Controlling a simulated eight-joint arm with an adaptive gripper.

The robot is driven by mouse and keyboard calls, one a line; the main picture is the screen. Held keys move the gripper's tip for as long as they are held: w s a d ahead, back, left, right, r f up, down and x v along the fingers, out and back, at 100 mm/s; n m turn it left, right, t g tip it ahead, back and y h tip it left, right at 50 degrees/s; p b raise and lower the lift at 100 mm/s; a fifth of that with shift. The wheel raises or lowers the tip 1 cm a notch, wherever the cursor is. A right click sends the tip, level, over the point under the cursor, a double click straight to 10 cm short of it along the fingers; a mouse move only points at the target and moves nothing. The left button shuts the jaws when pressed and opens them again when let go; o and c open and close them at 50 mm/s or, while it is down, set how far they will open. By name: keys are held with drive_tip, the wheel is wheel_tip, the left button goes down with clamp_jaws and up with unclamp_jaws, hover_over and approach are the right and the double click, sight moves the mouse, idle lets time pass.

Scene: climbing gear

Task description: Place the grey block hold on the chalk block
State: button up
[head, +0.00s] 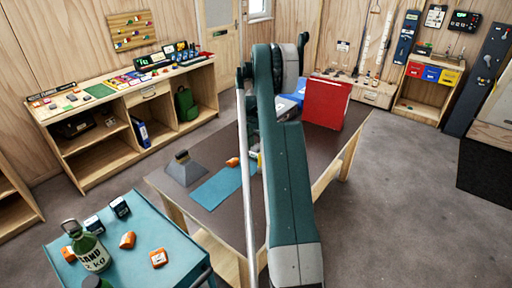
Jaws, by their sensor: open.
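A grey sloped block (184,173), wide at the base, sits at the left end of the dark table. A small dark block with a tan part (182,156) is on top of it. I cannot tell for sure which piece is the grey block hold or the chalk block. Two small dark blocks with pale faces (120,207) (94,225) stand on the teal cart. My green arm crosses the middle of the view. My gripper is not visible; the arm covers part of the table.
A blue mat (216,187) lies on the dark table (222,228), with an orange piece (232,162) beside my arm. A red box-like object (325,104) stands at the far end. The teal cart (135,272) holds a green sand bottle (91,250) and orange pieces (158,258).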

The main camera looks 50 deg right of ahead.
sight(255, 146)
drive_tip(key=shift+r, duration=0.1)
wheel_tip(255, 146, up, 12)
drive_tip(key=shift+w+p, duration=0.3)
drive_tip(key=shift+p, duration=0.05)
idle(0.4)
idle(0.5)
drive_tip(key=shift+a+r, duration=0.1)
drive_tip(key=shift+r, duration=0.05)
